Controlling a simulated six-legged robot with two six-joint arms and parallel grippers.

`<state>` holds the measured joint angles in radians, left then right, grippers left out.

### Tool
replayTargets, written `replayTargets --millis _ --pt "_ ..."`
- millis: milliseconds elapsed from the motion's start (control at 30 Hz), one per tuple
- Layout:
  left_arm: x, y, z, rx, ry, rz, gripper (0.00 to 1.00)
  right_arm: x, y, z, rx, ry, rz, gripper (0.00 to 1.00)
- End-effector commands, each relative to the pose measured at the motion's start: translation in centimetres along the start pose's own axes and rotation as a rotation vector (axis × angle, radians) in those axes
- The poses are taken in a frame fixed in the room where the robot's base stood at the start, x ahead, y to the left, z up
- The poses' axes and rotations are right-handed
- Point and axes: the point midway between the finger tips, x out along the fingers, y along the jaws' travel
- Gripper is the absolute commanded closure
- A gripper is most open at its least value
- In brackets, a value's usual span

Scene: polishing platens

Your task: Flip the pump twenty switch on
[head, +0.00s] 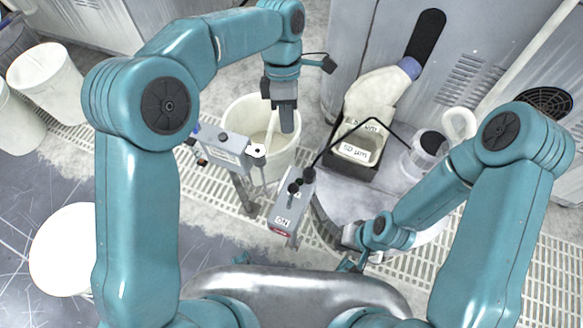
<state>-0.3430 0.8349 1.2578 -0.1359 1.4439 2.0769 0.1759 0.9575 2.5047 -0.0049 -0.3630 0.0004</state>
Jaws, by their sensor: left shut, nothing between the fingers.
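A grey switch box (291,203) stands on a post near the centre of the head view. It has a dark lever, a label reading ON and a red strip at its lower end. A second grey box (222,147) on a post is to its left; its label is too small to read. I cannot tell which box is pump twenty. My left gripper (286,122) points down above the white bucket, shut and empty, beyond the boxes and apart from them. My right gripper (352,262) is low, right of the ON box, partly hidden by its arm; its fingers are unclear.
A white bucket (233,112) stands behind the boxes. A dark tray (368,170) holds a container labelled 50 µm on the round platen (405,232), with a clear jar (425,150) nearby. More white buckets stand at left.

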Motion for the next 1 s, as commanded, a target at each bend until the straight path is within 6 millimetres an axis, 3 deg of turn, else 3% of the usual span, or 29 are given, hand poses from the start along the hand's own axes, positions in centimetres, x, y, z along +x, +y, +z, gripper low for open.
replayTargets --millis 500,700,1000 --pt "10.2 -0.1 0.0 -0.001 0.002 -0.004 1.0 3.0 1.1 -0.1 0.0 0.0 0.0 1.0" --pt "11.1 -2.9 0.3 0.001 0.0 -0.001 1.0 3.6 1.3 -0.1 0.0 0.0 0.0 1.0" --pt "11.4 -3.8 0.4 0.0 0.0 -0.001 1.0 3.7 1.3 -0.1 0.0 0.0 0.0 1.0"
